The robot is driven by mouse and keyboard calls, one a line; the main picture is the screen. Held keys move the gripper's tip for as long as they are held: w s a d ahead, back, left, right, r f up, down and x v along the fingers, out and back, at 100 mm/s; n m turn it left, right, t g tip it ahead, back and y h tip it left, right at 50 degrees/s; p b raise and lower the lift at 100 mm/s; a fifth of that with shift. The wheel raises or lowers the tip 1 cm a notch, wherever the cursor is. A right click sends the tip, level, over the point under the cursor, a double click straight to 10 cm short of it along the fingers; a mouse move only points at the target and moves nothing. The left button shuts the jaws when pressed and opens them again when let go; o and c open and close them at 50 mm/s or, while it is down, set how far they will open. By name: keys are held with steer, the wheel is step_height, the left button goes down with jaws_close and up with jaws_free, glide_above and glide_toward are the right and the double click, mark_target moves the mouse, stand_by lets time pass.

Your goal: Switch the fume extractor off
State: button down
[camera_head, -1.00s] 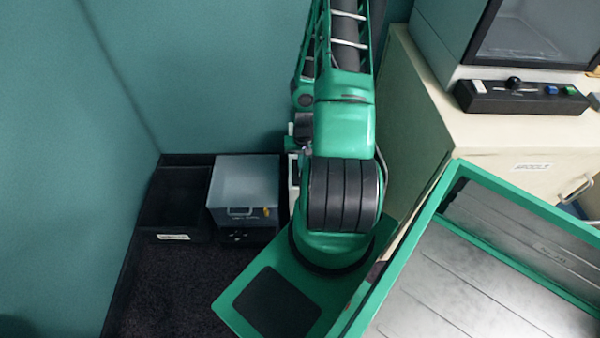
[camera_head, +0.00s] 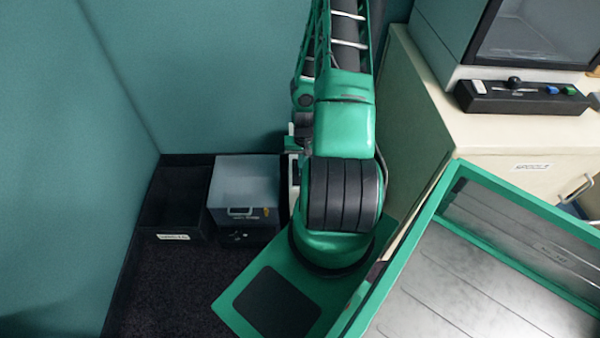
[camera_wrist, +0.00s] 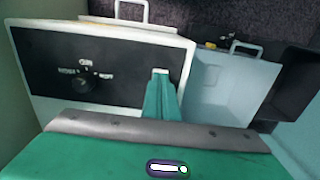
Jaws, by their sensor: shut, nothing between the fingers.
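What appears to be the fume extractor is a white box with a black front panel (camera_wrist: 120,60) in the wrist view. A round black dial (camera_wrist: 86,83) with small white markings around it is on the panel's left part; its exact setting is hard to read. My gripper (camera_wrist: 160,82) is shut and empty, its green fingers over the panel's right part. The fingertips are at a small white-edged fitting on the panel, right of the dial; whether they touch it I cannot tell. In the head view only a pale strip of the box (camera_head: 293,172) shows, the rest hidden behind my arm.
A grey-blue lidded box (camera_head: 245,185) with a handle stands beside the extractor, and a black open bin (camera_head: 175,200) is left of it. Teal walls close in behind. A cream cabinet (camera_head: 520,140) carrying a black control box (camera_head: 520,98) stands at the right.

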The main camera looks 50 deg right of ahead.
steer(key=shift+f, duration=0.6)
stand_by(0.3)
steer(key=shift+r, duration=0.1)
step_height(320, 180, up, 7)
stand_by(0.9)
stand_by(0.4)
